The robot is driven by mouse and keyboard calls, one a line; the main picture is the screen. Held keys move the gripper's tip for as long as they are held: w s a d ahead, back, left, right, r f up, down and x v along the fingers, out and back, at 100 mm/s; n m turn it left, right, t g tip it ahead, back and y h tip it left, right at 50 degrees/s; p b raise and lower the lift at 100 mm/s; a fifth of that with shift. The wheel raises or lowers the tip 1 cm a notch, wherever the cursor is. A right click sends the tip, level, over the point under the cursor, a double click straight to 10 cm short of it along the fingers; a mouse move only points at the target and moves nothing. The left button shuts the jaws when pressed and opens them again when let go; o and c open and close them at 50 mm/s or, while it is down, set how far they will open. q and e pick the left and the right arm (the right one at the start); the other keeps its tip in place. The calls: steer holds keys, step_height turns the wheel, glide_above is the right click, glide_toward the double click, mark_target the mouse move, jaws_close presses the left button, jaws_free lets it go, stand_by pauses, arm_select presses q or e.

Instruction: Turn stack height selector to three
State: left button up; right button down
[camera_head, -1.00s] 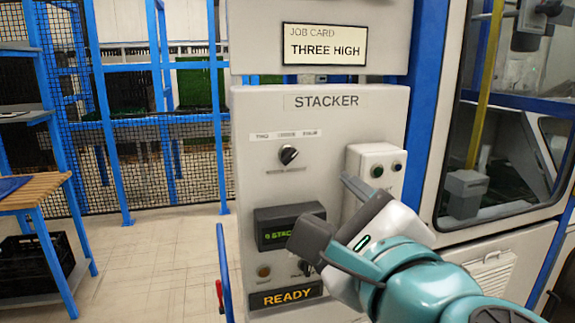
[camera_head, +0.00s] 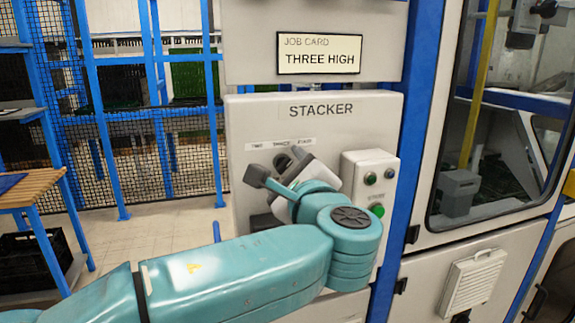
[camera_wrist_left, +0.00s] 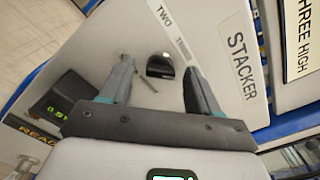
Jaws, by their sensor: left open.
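The stack height selector (camera_head: 282,161) is a dark round knob on the grey STACKER panel (camera_head: 248,115), mostly hidden behind my left gripper in the head view. In the left wrist view the selector knob (camera_wrist_left: 160,66) shows between and beyond the fingertips, apart from both. Its label strip (camera_wrist_left: 171,33) reads TWO, with THREE partly legible. I cannot tell clearly where its pointer stands. My left gripper (camera_head: 277,166) is open and empty in front of the knob; its fingers (camera_wrist_left: 157,72) show in the wrist view too. My right gripper is not in view.
A job card (camera_head: 319,53) above reads THREE HIGH. A button box (camera_head: 354,168) with a green button stands out right of the knob, close to my left gripper. A lit display (camera_wrist_left: 62,108) is lower on the panel. A windowed machine (camera_head: 423,235) is at right.

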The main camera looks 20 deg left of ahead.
arm_select(q)
steer(key=shift+w+d, duration=0.1)
steer(key=shift+w, duration=0.1)
steer(key=shift+s, duration=0.1)
steer(key=c, duration=1)
steer(key=shift+c, duration=0.2)
